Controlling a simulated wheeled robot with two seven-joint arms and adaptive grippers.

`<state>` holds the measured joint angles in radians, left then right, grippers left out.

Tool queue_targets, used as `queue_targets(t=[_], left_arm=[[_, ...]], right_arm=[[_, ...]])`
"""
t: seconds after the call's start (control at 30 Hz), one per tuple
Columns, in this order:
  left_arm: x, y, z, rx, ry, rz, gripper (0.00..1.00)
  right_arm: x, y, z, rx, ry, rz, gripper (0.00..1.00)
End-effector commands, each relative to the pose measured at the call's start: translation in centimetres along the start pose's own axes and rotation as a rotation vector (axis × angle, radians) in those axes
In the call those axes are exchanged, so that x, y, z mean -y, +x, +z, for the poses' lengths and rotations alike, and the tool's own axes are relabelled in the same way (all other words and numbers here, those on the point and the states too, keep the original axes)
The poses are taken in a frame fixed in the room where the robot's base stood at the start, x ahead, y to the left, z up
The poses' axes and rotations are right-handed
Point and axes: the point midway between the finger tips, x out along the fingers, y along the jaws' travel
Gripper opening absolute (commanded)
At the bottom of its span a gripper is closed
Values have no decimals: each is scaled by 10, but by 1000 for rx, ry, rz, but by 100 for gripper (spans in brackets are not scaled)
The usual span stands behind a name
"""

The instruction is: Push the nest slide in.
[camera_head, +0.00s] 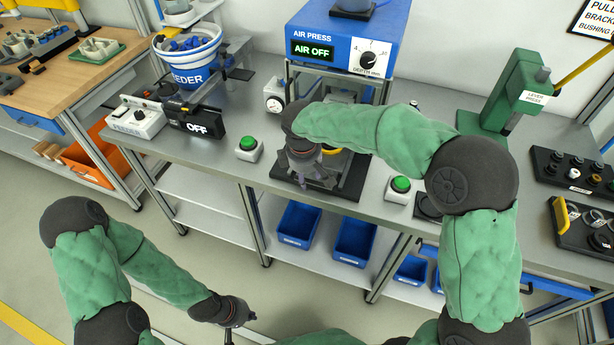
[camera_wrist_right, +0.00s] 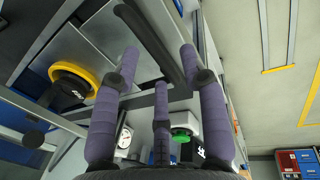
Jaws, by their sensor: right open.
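The air press (camera_head: 345,35) is blue, and its display reads AIR OFF. Its dark base plate (camera_head: 350,182) lies on the bench. A yellow ring, apparently part of the nest, is mostly hidden behind my right gripper (camera_head: 316,182); it shows clearly in the right wrist view (camera_wrist_right: 92,72) around a black centre. My right gripper is open at the front of the press, its purple fingers spread. A dark bar (camera_wrist_right: 150,42) passes near its fingertips; I cannot tell whether they touch. My left gripper (camera_head: 232,328) hangs low, away from the bench, its fingertips barely visible.
Green buttons stand left (camera_head: 248,143) and right (camera_head: 401,184) of the press. A round gauge (camera_head: 274,103) is at its left side.

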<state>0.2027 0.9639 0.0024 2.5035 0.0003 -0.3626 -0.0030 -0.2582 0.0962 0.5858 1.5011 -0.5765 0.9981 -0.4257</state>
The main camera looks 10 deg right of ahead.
Motion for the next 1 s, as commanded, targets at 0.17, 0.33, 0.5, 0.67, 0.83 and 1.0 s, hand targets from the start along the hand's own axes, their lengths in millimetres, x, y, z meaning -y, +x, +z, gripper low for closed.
queue_targets(t=[0.17, 0.33, 0.5, 0.67, 0.83, 1.0], left_arm=[[0, 0, 0, 0, 0, 0, 0], [0, 0, 0, 0, 0, 0, 0], [0, 0, 0, 0, 0, 0, 0], [0, 0, 0, 0, 0, 0, 0], [-5, -13, 0, 0, 0, 0, 0], [-11, -32, 1, -1, 0, 0, 0]], right_arm=[[0, 1, 0, 0, 1, 0, 44], [0, 1, 0, 0, 1, 0, 29], [0, 1, 0, 0, 1, 0, 0], [-1, 1, 0, 0, 1, 0, 0], [-22, 2, 0, 2, 3, -1, 0], [-58, 7, 0, 1, 4, 0, 0]])
